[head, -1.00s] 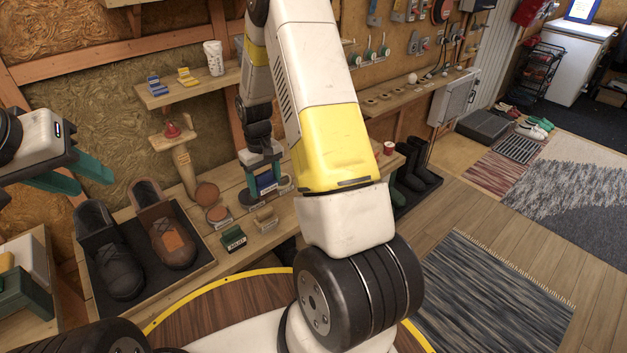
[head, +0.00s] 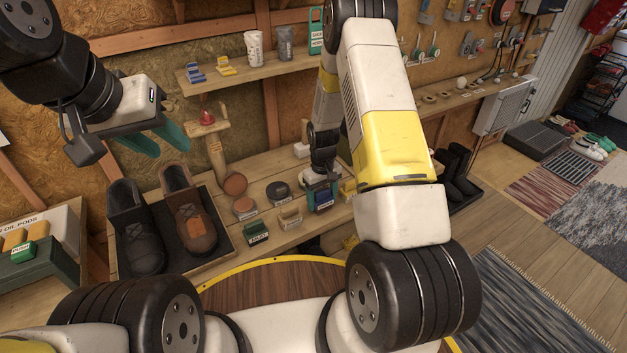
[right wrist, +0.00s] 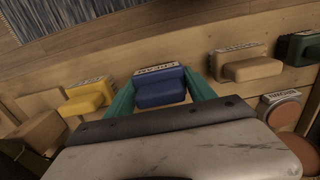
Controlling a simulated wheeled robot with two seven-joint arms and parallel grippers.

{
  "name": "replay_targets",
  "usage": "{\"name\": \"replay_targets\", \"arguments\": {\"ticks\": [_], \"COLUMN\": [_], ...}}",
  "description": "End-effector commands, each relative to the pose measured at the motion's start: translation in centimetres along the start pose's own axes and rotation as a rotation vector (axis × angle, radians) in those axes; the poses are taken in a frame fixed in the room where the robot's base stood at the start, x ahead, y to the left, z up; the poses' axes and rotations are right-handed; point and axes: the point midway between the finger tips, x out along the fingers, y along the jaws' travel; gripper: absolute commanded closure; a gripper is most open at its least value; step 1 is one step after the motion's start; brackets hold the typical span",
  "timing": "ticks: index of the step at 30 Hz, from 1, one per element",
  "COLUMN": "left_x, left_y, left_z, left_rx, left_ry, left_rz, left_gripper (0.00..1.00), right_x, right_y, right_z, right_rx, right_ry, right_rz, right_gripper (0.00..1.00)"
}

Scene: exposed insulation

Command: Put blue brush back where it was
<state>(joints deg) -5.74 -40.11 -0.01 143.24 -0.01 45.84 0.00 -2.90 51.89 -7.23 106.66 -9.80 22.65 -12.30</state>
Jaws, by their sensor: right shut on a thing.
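The blue brush (right wrist: 162,90) is between the two green fingers of my right gripper (right wrist: 160,98) in the right wrist view. In the head view, the blue brush (head: 323,198) shows below my right gripper (head: 322,182), over the bench's front row. A small label (right wrist: 158,71) sits right at the brush's edge. The brush lines up between a yellow brush (right wrist: 87,98) and a tan brush (right wrist: 245,67). Its underside is hidden, so I cannot tell whether it touches the bench. My left gripper (head: 156,142) is open and empty, above the shoes.
A green brush (head: 256,233) stands left of the tan one on the bench (head: 216,276). Round tins (head: 236,184), a dark tin (head: 278,191) and a wooden shoe form (head: 212,140) stand behind. Shoes (head: 190,225) sit in a tray at left. A shelf (head: 240,77) hangs above.

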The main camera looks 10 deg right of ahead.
Motion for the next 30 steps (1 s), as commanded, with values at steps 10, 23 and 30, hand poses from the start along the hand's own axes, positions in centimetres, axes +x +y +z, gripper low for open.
{"name": "replay_targets", "arguments": {"ticks": [10,23,30], "left_x": [0.0,0.0,0.0], "left_y": [0.0,0.0,0.0], "left_z": [0.0,0.0,0.0], "left_rx": [0.0,0.0,0.0], "left_ry": [0.0,0.0,0.0], "left_rz": [0.0,0.0,0.0], "left_gripper": [0.64,0.64,0.64], "right_x": [1.1,1.4,0.1], "right_y": [0.0,0.0,0.1], "right_z": [0.0,0.0,-0.1], "right_rx": [0.0,0.0,0.001], "right_ry": [0.0,0.0,0.002], "right_rz": [0.0,0.0,0.001], "right_gripper": [0.81,0.15,0.15]}}
